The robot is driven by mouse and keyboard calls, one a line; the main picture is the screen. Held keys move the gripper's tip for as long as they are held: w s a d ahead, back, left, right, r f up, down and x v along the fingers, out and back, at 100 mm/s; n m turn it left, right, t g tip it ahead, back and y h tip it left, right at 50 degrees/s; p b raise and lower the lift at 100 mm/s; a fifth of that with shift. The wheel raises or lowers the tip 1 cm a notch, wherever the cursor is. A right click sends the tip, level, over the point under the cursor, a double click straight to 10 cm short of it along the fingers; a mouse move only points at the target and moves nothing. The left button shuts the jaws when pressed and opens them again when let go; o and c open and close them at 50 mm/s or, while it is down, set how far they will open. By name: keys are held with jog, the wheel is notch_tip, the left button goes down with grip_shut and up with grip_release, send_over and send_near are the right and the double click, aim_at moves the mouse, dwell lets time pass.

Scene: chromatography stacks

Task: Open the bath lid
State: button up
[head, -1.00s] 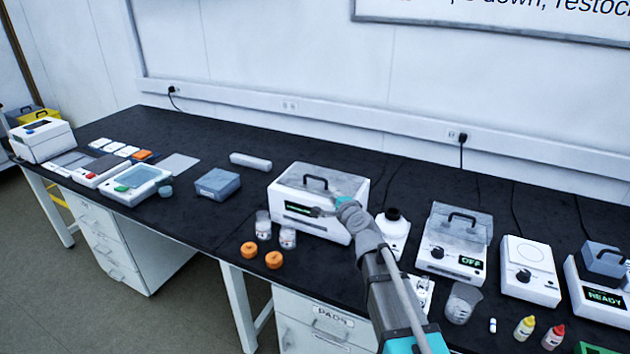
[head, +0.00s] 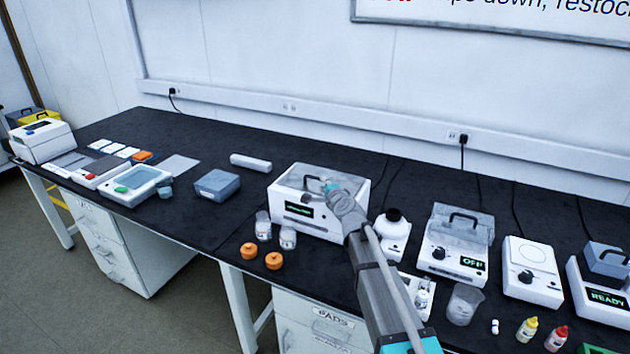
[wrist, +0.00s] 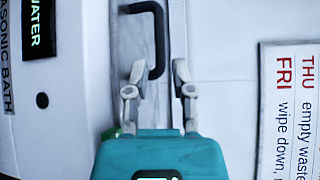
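The bath (head: 337,225) is a white box on the black bench in the head view, with a lit display on its front. Its lid (head: 345,182) lies closed on top and carries a black handle (head: 313,178). In the wrist view the bath's front (wrist: 75,100) shows "ASONIC BATH" and a "WATER" display, and the black handle (wrist: 158,40) stands in front of my fingers. My gripper (wrist: 160,78) is open, its two fingers apart, with the handle's near end between or just ahead of the tips. In the head view my gripper (head: 330,188) is over the lid, partly hiding it.
Glass jars (head: 263,226) and orange caps (head: 274,260) stand in front of the bath. A grey-blue box (head: 217,185) is to the left.

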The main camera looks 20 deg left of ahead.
aim_at(318, 179)
jog(key=shift+b+x, duration=0.3)
jog(key=shift+x, duration=2.55)
grip_shut()
jog(key=shift+a, duration=0.3)
jog(key=shift+d, duration=0.15)
jog(key=shift+r, duration=0.1)
